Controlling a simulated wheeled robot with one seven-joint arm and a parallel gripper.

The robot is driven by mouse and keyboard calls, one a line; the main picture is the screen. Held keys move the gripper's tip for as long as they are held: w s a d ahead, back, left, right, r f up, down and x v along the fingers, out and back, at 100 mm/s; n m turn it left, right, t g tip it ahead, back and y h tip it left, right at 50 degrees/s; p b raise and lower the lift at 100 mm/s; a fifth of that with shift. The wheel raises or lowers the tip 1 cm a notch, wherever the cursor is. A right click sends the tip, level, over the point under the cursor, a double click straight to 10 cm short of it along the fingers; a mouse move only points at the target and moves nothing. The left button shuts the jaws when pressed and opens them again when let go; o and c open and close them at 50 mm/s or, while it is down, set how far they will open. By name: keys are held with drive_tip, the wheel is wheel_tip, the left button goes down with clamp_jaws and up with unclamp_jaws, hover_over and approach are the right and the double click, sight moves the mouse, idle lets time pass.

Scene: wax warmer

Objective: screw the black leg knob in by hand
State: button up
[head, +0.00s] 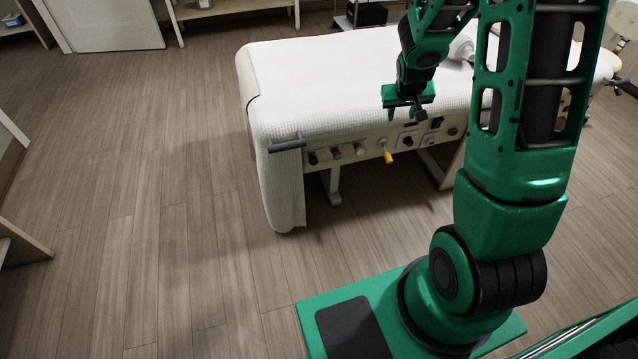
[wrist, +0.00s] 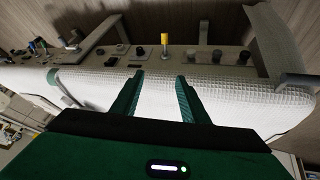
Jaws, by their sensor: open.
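A row of several small knobs sits on the pale side panel (head: 375,147) of the white-covered bed. A black knob (head: 313,157) is at the left end, and it seems to show at the right in the wrist view (wrist: 244,57). Another black knob (head: 408,141) is right of the yellow knob (head: 388,157). I cannot tell which dark one is the leg knob. My gripper (head: 407,115) hangs in front of the bed, above the panel's right part. In the wrist view its fingers (wrist: 160,77) are apart and empty, with the yellow knob (wrist: 164,40) beyond them.
A grey bar handle (head: 287,145) sticks out at the panel's left end. The white bed cover (head: 330,80) fills the space behind my gripper. Wooden floor (head: 150,220) is clear left of the bed. Shelving (head: 230,8) stands along the back.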

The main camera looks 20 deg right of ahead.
drive_tip(key=w+a+f+n+t, duration=0.2)
drive_tip(key=w+a+f, duration=0.3)
drive_tip(key=w+f, duration=0.5)
drive_tip(key=n+t+y, duration=0.2)
drive_tip(key=t+y, duration=0.1)
drive_tip(key=t, duration=0.4)
approach(314, 163)
drive_tip(key=w+d, duration=0.4)
drive_tip(key=w, duration=0.2)
drive_tip(key=s+a+f+m+t, duration=0.1)
drive_tip(key=s+a+f+t, duration=0.25)
drive_tip(key=s, duration=0.35)
drive_tip(key=shift+t, duration=0.25)
drive_tip(key=shift+w+r, duration=0.1)
drive_tip(key=shift+w, duration=3.9)
drive_tip(key=shift+w, duration=0.15)
